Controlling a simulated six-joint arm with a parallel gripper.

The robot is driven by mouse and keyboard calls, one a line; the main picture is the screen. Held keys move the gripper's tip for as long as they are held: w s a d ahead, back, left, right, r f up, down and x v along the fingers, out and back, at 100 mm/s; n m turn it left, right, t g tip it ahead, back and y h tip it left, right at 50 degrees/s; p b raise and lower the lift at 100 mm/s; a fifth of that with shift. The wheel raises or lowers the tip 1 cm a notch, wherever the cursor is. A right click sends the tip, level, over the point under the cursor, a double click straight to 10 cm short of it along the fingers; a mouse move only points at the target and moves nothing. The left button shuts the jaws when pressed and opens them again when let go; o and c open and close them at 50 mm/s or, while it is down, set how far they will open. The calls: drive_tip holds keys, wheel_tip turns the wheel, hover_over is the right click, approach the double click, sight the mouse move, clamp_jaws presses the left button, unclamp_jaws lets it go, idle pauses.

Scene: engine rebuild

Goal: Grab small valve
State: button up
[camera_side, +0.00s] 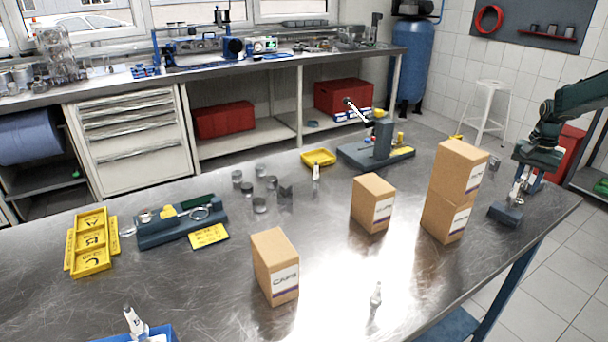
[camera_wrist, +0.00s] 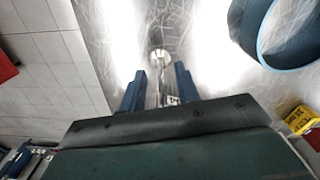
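In the wrist view my gripper (camera_wrist: 160,77) has its two blue fingers apart. A small metal valve (camera_wrist: 159,56) with a round bright end lies in line with the gap, its thin stem running back between the fingers. I see space beside the stem; contact is not clear. In the side view my gripper (camera_side: 524,178) is low at the right end of the bench, over a dark blue-grey block (camera_side: 505,214). A shiny metal piece there is partly merged with the fingers. Another small metal piece (camera_side: 376,295) stands alone on the bench at the front.
Two stacked cardboard boxes (camera_side: 456,185) stand just left of my gripper, with single boxes (camera_side: 373,204) and (camera_side: 276,266) farther left. A lever press (camera_side: 378,145) stands behind. The bench's right edge is close. A blue ring shape (camera_wrist: 290,35) shows in the wrist view.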

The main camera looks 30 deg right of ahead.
clamp_jaws()
drive_tip(key=shift+r, duration=0.2)
wheel_tip(320, 180, up, 20)
drive_tip(key=shift+f, duration=0.15)
idle(0.7)
idle(0.5)
